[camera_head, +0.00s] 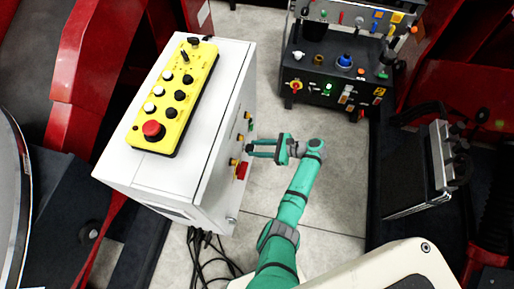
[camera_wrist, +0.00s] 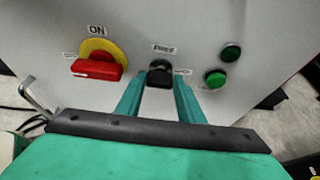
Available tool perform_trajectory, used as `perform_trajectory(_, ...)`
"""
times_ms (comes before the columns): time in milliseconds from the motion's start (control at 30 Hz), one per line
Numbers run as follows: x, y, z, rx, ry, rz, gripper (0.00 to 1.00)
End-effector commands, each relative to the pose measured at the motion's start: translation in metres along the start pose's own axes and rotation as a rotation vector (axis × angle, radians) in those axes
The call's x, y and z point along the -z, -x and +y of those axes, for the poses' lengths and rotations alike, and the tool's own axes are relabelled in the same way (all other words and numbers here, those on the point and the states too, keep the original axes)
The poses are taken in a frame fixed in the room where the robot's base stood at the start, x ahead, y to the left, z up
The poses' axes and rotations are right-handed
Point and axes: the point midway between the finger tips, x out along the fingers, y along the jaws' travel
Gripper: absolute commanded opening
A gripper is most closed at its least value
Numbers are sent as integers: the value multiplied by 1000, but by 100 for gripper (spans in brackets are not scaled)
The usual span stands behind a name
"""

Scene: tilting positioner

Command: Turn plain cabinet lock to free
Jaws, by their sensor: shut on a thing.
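The plain cabinet lock (camera_wrist: 160,73) is a small black knob on the white cabinet's (camera_head: 217,174) side panel. In the wrist view a blurred label (camera_wrist: 164,48), seemingly "FREE", sits just above it. A second small label lies right of it, too blurred to read. My green gripper (camera_wrist: 160,82) has one finger on each side of the knob and is shut on it. In the head view my gripper (camera_head: 252,148) reaches the cabinet's right side from the right. The fingers hide part of the knob, and its exact angle is hard to tell.
Left of the lock is a red rotary handle (camera_wrist: 97,70) on a yellow "ON" plate (camera_wrist: 103,49). Two green buttons (camera_wrist: 216,79) are close to its right. A yellow control box (camera_head: 177,96) lies on the cabinet top. A black console (camera_head: 336,75) stands behind; floor between is clear.

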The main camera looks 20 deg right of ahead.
Motion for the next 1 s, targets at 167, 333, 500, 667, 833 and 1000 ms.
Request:
perform_trajectory(167, 0, 1, 1, 17, 37, 1, 12)
perform_trajectory(333, 1, 1, 3, 54, 123, 1, 12)
perform_trajectory(500, 1, 0, 6, 106, 252, 1, 12)
perform_trajectory(667, 2, 0, 9, 164, 393, 0, 12)
perform_trajectory(833, 4, 0, 11, 226, 542, 1, 12)
perform_trajectory(1000, 5, -2, 13, 287, 690, 0, 12)
